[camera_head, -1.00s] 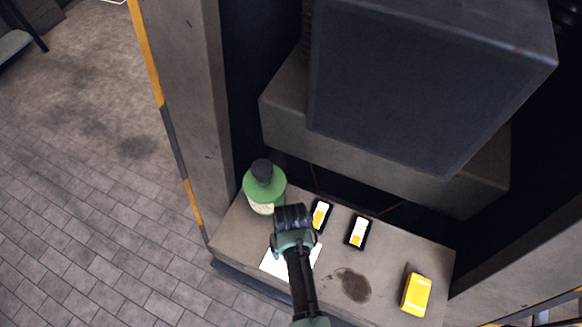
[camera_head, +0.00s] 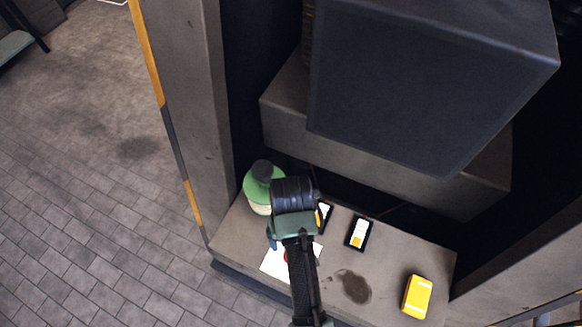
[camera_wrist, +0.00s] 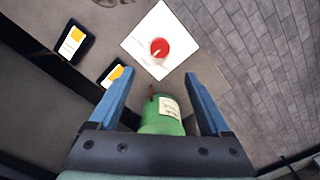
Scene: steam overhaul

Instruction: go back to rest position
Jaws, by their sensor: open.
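In the wrist view my gripper (camera_wrist: 158,98) is open, its two blue fingers spread wide with nothing between the tips. A green bottle (camera_wrist: 163,115) shows beyond and below the space between the fingers. My arm partly covers the sheet in the head view (camera_head: 277,262).
Two black cases with white and yellow faces lie on the ledge, one clear of my arm (camera_head: 358,233) and one partly hidden (camera_head: 327,217). A yellow box (camera_head: 417,296) sits at the right, near a dark stain (camera_head: 353,286). A large grey block (camera_head: 420,90) overhangs the ledge (camera_head: 230,238).

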